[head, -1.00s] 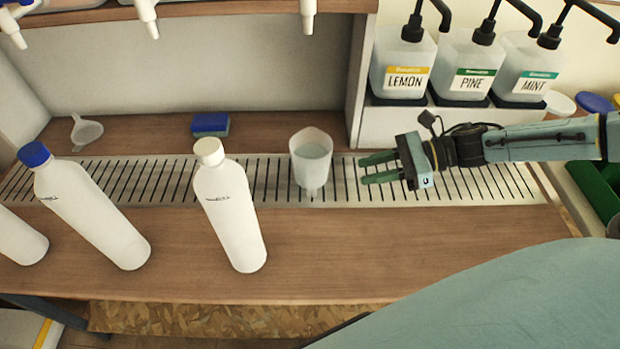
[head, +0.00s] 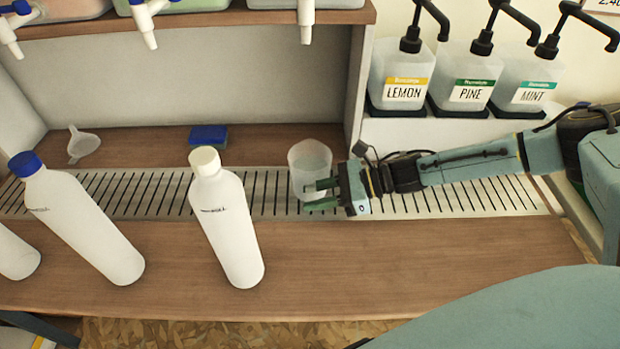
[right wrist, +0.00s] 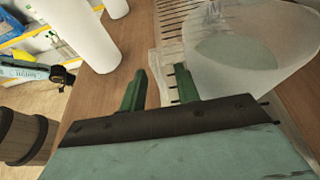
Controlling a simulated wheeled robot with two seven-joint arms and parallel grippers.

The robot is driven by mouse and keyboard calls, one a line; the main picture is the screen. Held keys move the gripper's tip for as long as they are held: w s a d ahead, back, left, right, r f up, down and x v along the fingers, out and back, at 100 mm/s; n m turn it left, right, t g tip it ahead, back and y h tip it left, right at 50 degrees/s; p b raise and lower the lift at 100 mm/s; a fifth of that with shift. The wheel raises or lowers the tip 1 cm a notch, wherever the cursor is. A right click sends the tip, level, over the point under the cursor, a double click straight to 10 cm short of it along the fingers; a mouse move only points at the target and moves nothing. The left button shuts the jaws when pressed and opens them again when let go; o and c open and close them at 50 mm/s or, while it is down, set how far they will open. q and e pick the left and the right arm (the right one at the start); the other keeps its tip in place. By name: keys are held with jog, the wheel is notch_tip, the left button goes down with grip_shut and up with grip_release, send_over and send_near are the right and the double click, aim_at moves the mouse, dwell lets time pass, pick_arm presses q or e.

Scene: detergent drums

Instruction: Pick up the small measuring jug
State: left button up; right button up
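The small measuring jug (head: 308,160) is a translucent white cup, upright on the slotted drain strip in the head view. It also shows large at the upper right of the right wrist view (right wrist: 238,55). My right gripper (head: 320,194) is open, its green fingers pointing left and overlapping the jug's lower front in the head view.
A white-capped bottle (head: 228,225) stands left of the jug and a blue-capped bottle (head: 85,228) farther left. A blue sponge (head: 208,137) and a funnel (head: 83,144) lie behind. Pump dispensers (head: 403,78) stand at the back right.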

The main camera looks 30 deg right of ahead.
jog(key=shift+w+a+f, duration=0.3)
jog(key=shift+a, duration=0.3)
grip_shut()
jog(key=shift+r, duration=0.1)
dwell(0.9)
